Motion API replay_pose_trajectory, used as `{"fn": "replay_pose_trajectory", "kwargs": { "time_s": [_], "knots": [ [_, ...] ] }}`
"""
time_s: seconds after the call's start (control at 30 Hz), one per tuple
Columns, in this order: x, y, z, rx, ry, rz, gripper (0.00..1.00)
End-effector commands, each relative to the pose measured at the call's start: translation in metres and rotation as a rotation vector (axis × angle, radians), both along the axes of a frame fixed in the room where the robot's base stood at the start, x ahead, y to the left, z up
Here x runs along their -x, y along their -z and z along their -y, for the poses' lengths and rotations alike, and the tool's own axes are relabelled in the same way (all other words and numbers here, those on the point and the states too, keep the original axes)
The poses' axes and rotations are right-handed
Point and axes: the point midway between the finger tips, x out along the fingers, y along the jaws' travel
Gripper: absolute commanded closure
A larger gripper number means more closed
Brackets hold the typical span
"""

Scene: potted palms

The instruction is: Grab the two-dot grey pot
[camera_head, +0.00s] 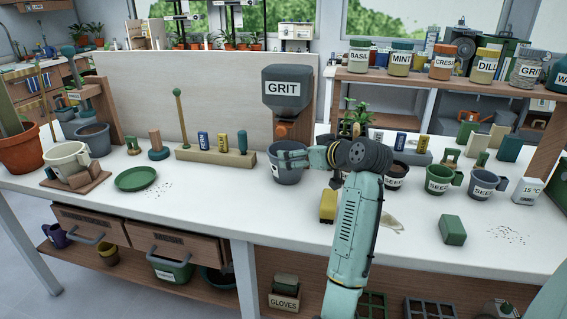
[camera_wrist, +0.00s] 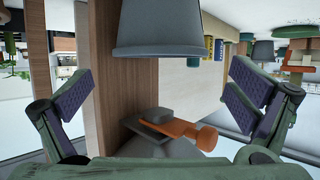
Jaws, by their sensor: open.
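A grey pot (camera_head: 286,174) stands on the white bench below the GRIT hopper, partly hidden by my gripper (camera_head: 292,158) in the head view. In the wrist view, which is upside down, a plain grey pot (camera_wrist: 157,28) shows at the top with its rim downward in the picture. My gripper (camera_wrist: 158,100) is open, with one finger at each side and nothing between the pads. I cannot tell whether it touches the pot. No dots show on this pot.
The GRIT hopper (camera_head: 287,88) with its orange handle (camera_wrist: 195,133) is close to my gripper. A yellow block (camera_head: 328,206) and a green block (camera_head: 453,230) lie in front. A wooden block rack (camera_head: 216,156) is to the left. The bench's front left is mostly clear.

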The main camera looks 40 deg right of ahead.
Motion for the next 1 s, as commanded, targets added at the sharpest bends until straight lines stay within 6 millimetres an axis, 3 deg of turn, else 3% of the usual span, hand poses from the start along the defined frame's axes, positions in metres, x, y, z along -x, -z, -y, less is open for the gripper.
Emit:
{"fn": "replay_pose_trajectory", "kwargs": {
  "time_s": [0.6,0.93,1.0],
  "knots": [
    [-0.072,0.023,0.004,0.000,0.000,0.001,0.00],
    [-0.078,0.028,0.005,0.001,0.002,0.003,0.00],
    [-0.078,0.028,0.005,0.001,0.002,0.003,0.05]
  ]
}}
